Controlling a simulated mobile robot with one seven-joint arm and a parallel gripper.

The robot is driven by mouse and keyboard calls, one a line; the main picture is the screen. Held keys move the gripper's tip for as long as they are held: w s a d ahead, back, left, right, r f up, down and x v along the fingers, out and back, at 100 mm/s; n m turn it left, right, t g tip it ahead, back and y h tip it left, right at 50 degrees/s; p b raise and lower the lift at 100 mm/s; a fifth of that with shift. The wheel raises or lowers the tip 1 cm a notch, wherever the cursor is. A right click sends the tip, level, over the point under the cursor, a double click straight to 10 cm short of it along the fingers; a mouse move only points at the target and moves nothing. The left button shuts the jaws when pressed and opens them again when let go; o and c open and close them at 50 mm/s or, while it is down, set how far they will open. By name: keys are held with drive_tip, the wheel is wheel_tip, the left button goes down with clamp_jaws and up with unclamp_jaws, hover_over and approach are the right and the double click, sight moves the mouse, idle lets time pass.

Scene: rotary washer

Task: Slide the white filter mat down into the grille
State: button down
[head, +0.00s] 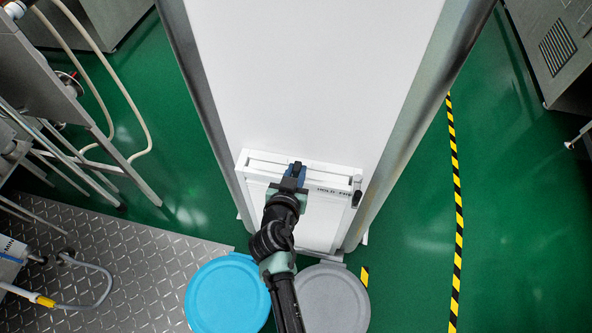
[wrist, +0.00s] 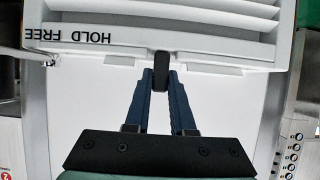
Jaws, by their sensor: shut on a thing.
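The white grille (head: 318,222) sits low on the white cabinet front in the head view, its top edge lettered HOLD FREE. Its slats (wrist: 200,18) show at the top of the wrist view, with the lettering upside down. My gripper (head: 294,172) is at the top middle of the grille; in the wrist view its blue fingers (wrist: 161,78) are shut on a small dark tab (wrist: 161,62) at the grille's edge. I cannot tell the white filter mat apart from the white parts around it, nor whether the tab belongs to it.
A dark latch (head: 356,198) is at the grille's right side. A blue round lid (head: 226,296) and a grey round lid (head: 334,302) are below it. Metal frames (head: 60,110) stand at the left. The green floor (head: 415,220) is clear at the right, with a striped line (head: 457,200).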

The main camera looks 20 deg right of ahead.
drive_tip(key=shift+r, duration=0.1)
drive_tip(key=shift+r+p, duration=3.1)
drive_tip(key=shift+r, duration=0.9)
wheel_tip(320, 180, up, 8)
drive_tip(key=p, duration=0.6)
drive_tip(key=shift+f, duration=0.2)
drive_tip(key=shift+r, duration=0.15)
wheel_tip(320, 180, up, 8)
drive_tip(key=p, duration=0.6)
drive_tip(key=shift+f, duration=0.2)
